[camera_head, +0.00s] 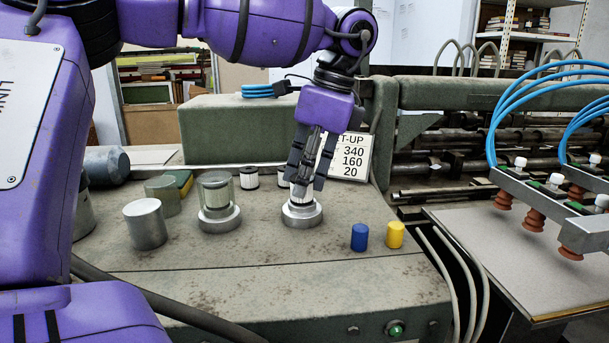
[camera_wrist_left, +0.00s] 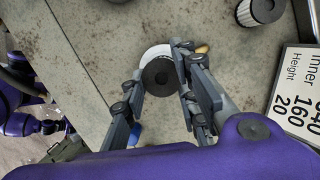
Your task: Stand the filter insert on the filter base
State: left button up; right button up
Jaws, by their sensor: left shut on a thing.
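The filter base (camera_head: 302,217), a round silver metal ring, stands on the worn grey-green machine top. My left gripper (camera_head: 303,183) points down over it, shut on the filter insert (camera_head: 300,197), a pale cylinder with a dark cap. The insert is upright above the middle of the base; I cannot tell whether it touches. In the left wrist view the insert's black round cap (camera_wrist_left: 159,76) lies between the two fingers, with part of the pale base ring (camera_wrist_left: 153,53) showing beyond it. The fingers hide much of the insert.
Left of the base stands a similar unit with a clear bowl (camera_head: 217,192). Nearby are a metal cup (camera_head: 146,224) and a spare filter (camera_head: 249,178). A blue cylinder (camera_head: 359,237) and a yellow one (camera_head: 395,235) stand at right. A number sign (camera_head: 346,158) is behind the gripper.

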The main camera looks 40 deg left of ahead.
pick_arm(q)
jog(key=o, duration=1.1)
jog(key=shift+c, duration=0.2)
jog(key=b+v, duration=0.1)
jog(key=v, duration=1.1)
jog(key=shift+r, duration=0.1)
